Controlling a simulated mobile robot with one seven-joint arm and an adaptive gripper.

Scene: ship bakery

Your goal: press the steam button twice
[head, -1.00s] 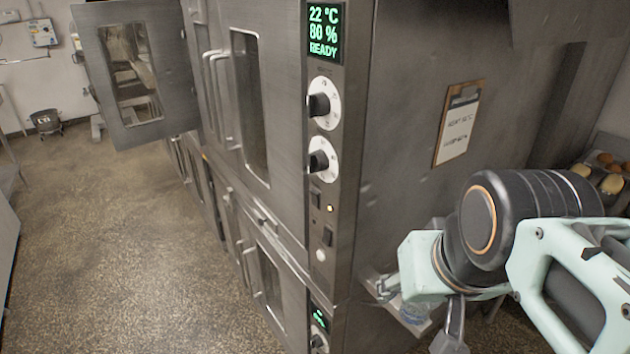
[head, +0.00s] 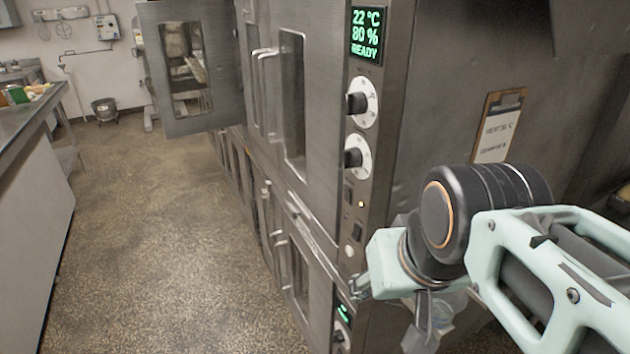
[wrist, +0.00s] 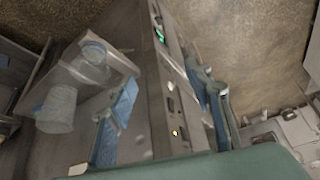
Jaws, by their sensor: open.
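The oven's control panel (head: 356,180) is a narrow upright strip with a green display, two dials, two dark switches, a lit amber light (head: 361,204) and a round white button (head: 349,252). I cannot read which control is the steam button. My gripper (head: 395,308) is low at the panel's right, near the oven corner, and looks apart from the white button. In the wrist view my gripper (wrist: 165,88) is open and empty, its blue-padded fingers either side of the panel strip. The amber light (wrist: 175,133) and dark switches (wrist: 170,104) show between them.
A clear container (head: 443,305) stands beside the oven behind my gripper; it also shows in the wrist view (wrist: 57,108). A clipboard (head: 500,125) hangs on the oven's side. An oven door (head: 188,70) stands open farther back. A counter (head: 40,110) is at left; the floor between is clear.

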